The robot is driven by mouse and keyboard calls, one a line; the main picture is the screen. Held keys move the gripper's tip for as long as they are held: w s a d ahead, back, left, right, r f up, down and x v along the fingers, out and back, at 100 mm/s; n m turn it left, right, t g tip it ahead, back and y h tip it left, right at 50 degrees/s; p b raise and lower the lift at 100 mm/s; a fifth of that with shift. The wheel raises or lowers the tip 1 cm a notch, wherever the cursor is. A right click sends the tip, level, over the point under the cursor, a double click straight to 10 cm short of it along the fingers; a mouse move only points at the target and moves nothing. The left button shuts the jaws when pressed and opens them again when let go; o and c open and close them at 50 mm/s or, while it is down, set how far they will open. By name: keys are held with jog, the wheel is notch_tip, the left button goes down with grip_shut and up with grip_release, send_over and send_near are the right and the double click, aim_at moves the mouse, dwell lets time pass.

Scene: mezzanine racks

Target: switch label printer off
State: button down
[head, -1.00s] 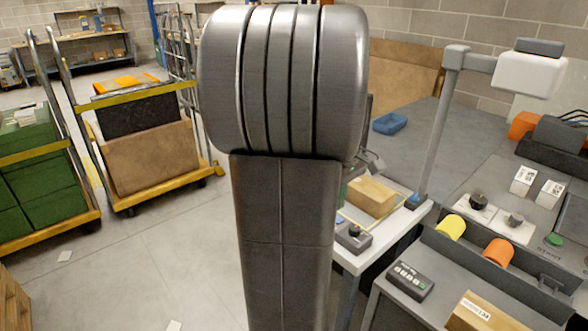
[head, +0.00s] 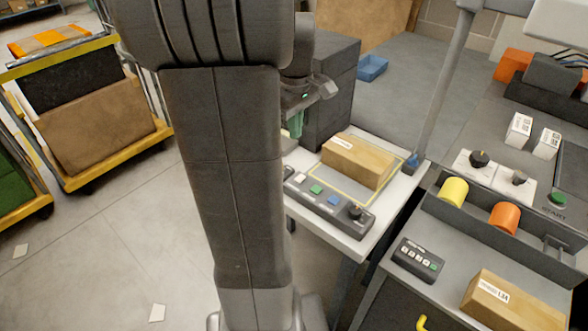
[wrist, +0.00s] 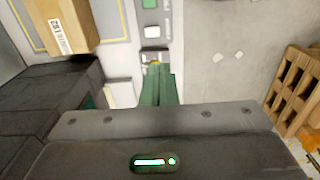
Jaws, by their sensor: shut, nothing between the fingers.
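My gripper (head: 296,126) has green fingers, pressed together and empty, pointing down beside the left end of a grey control strip (head: 318,204). A dark grey boxy unit (head: 334,85), also in the wrist view (wrist: 45,100), stands beside my gripper and may be the label printer. No marking confirms this.
A cardboard box (head: 355,163) lies on the white table (head: 346,239) behind the strip. At right, a grey bench holds a keypad (head: 418,259), a labelled carton (head: 505,305) and yellow and orange rolls. A yellow cart (head: 85,120) stands at left. The floor between is mostly clear.

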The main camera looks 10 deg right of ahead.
aim_at(295, 180)
jog(key=shift+f, duration=0.1)
notch_tip(295, 180, down, 14)
jog(key=shift+r, duration=0.1)
dwell(0.4)
jog(key=shift+f+b, duration=0.35)
jog(key=shift+b, duration=0.05)
jog(key=shift+s+r, duration=0.1)
jog(key=shift+r, duration=0.1)
jog(key=shift+w+d+r+p, duration=0.25)
jog(key=shift+w+d+p, duration=0.25)
jog(key=shift+d, duration=0.1)
